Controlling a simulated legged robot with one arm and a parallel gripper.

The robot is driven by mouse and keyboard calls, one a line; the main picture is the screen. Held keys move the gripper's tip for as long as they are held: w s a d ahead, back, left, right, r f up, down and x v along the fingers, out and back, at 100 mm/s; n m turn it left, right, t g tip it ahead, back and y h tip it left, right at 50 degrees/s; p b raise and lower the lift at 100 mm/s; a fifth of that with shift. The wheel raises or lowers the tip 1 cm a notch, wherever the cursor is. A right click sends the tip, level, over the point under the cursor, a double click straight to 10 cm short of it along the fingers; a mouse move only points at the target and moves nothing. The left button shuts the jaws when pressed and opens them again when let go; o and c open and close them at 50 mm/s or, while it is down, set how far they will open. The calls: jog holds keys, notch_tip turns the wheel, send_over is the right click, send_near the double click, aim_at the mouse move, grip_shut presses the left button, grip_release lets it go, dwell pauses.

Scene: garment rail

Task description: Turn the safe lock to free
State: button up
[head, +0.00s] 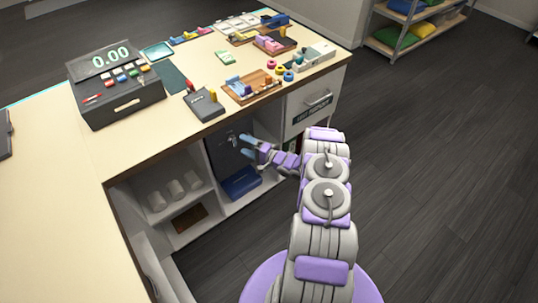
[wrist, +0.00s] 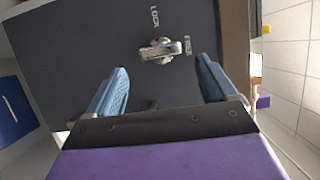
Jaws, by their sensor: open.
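The safe (head: 228,150) is a dark grey box in the open compartment under the counter. Its dark door fills most of the wrist view, with the lock knob (wrist: 160,50), a silver turn handle, near the top middle. The word LOCK is printed beside the knob, and a second, partly legible word stands at its right end. The knob also shows in the head view (head: 233,140). My gripper (head: 250,148) is in front of the safe door. In the wrist view its two blue fingers (wrist: 162,85) are spread apart, short of the knob, with nothing between them.
A blue box (head: 241,183) sits below the safe. White rolls or cups (head: 174,190) stand on a shelf to the left. A drawer (head: 315,101) is right of the safe. The counter above carries a cash register (head: 115,85), a card terminal (head: 204,104) and trays.

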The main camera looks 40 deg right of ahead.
jog(key=p+v, duration=0.1)
jog(key=v, duration=1.2)
jog(key=shift+s+d+f+p, duration=0.2)
jog(key=shift+d+p, duration=0.15)
jog(key=shift+p, duration=0.05)
